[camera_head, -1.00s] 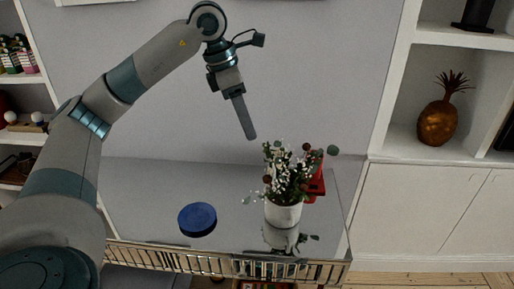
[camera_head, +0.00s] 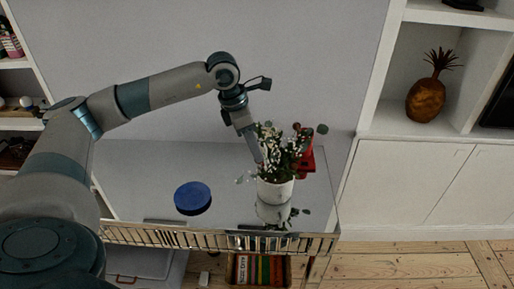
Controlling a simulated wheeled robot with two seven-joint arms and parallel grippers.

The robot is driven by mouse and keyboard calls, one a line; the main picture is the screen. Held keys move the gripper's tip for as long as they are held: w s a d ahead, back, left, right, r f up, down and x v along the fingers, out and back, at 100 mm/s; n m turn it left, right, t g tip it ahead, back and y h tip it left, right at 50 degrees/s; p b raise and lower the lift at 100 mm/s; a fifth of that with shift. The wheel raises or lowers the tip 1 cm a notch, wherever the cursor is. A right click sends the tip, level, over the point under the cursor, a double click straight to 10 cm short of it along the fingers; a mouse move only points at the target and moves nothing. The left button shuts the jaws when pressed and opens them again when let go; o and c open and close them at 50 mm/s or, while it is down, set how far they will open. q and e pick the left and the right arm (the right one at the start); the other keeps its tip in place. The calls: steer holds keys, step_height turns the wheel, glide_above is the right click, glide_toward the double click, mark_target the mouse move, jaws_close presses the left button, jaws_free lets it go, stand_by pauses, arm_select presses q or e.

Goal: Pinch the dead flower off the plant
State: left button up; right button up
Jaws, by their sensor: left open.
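The plant stands upright in a white pot (camera_head: 274,191) on a glossy table, with green leaves and white blossoms (camera_head: 284,152). I cannot make out which flower is the dead one at this size. My left gripper (camera_head: 257,158) comes down from above at the left edge of the foliage. It is open, with its fingertips close to the leaves; I cannot tell if they touch. Nothing shows between the fingers. My right gripper is not in view.
A blue round container (camera_head: 193,197) sits on the table (camera_head: 140,180) left of the pot. A red object (camera_head: 306,160) stands behind the plant on the right. A metal rail (camera_head: 180,236) runs along the table's front edge. Shelves with a pineapple ornament (camera_head: 425,98) stand at the right.

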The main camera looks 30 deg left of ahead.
arm_select(q)
steer(key=shift+p+x, duration=0.3)
steer(key=shift+x, duration=1.15)
steer(key=shift+c, duration=0.7)
jaws_close()
